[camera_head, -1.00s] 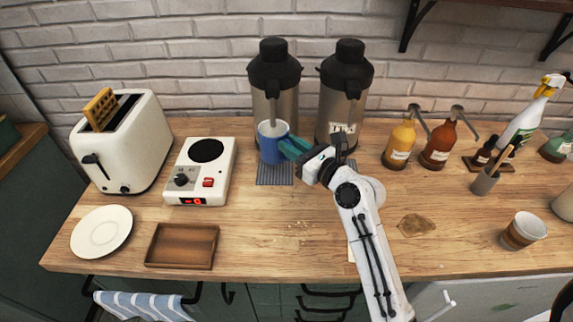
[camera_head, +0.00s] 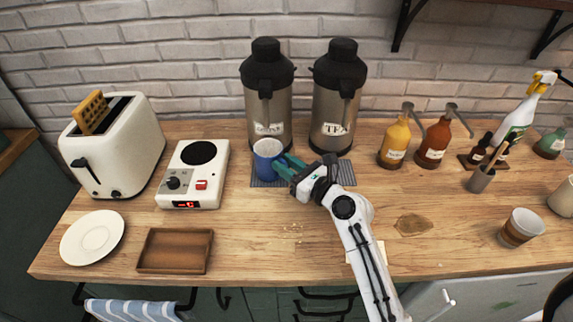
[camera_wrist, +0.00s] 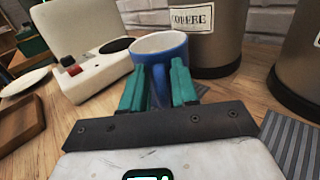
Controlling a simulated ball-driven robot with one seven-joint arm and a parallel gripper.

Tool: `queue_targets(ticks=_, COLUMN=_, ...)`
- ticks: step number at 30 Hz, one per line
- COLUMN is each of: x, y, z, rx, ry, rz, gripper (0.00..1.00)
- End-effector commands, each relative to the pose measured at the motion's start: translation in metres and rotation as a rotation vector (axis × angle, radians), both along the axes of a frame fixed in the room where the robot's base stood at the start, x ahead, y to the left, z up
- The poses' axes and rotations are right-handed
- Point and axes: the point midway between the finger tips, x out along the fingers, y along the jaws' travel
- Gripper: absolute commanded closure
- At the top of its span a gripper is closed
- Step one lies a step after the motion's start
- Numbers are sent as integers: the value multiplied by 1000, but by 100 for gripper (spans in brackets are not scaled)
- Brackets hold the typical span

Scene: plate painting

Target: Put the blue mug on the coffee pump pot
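The blue mug (camera_head: 266,160), white inside, stands upright on the grey ribbed mat (camera_head: 259,184) in front of the left pump pot (camera_head: 256,108), below its spout. That pot's label reads as coffee in the wrist view (camera_wrist: 215,50). The mug (camera_wrist: 172,50) also shows there, just beyond my fingertips. My gripper (camera_head: 284,165) is at the mug's right front side. In the wrist view its green fingers (camera_wrist: 159,88) are apart, on either side of the handle, with a gap visible between them. The mug's base is partly hidden by the fingers.
The tea pump pot (camera_head: 337,100) stands to the right with its own mat (camera_head: 345,175). A hot plate unit (camera_head: 193,178) is left of the mug. Syrup bottles (camera_head: 396,145) stand farther right.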

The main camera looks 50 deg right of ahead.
Motion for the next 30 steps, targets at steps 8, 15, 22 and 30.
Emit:
queue_targets(ticks=8, x=0, y=0, z=0, rx=0, ry=0, rz=0, gripper=52)
queue_targets(ticks=15, x=-1, y=0, z=4, rx=1, ry=0, rz=0, gripper=52)
queue_targets(ticks=22, x=-37, y=5, z=0, rx=1, ry=2, rz=-2, gripper=52)
queue_targets(ticks=30, x=-91, y=12, z=1, rx=1, ry=1, rz=-2, gripper=52)
